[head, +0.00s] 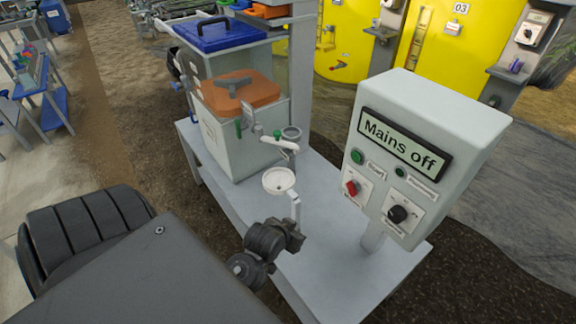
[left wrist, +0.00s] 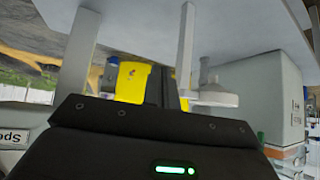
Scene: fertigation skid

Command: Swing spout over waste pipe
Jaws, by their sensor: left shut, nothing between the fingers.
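The pale spout (head: 283,145) reaches out to the right below the orange-lidded tank (head: 235,95), with a green handle near its root. The grey waste pipe (head: 291,132) stands close to the spout's end, and its round open top shows uncovered. My dark left gripper (head: 292,240) is shut and empty, below and in front of the spout. Its fingers also show in the left wrist view (left wrist: 160,87). A white round dish (head: 279,181) on an upright stands between my left gripper and the spout; it also shows in the left wrist view (left wrist: 214,98). My right gripper is out of view.
A control box (head: 425,150) reading "Mains off" stands on a post at the right of the pale bench (head: 335,270). A blue-lidded container (head: 217,35) is behind the orange-lidded tank. Yellow tanks (head: 450,45) stand at the back.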

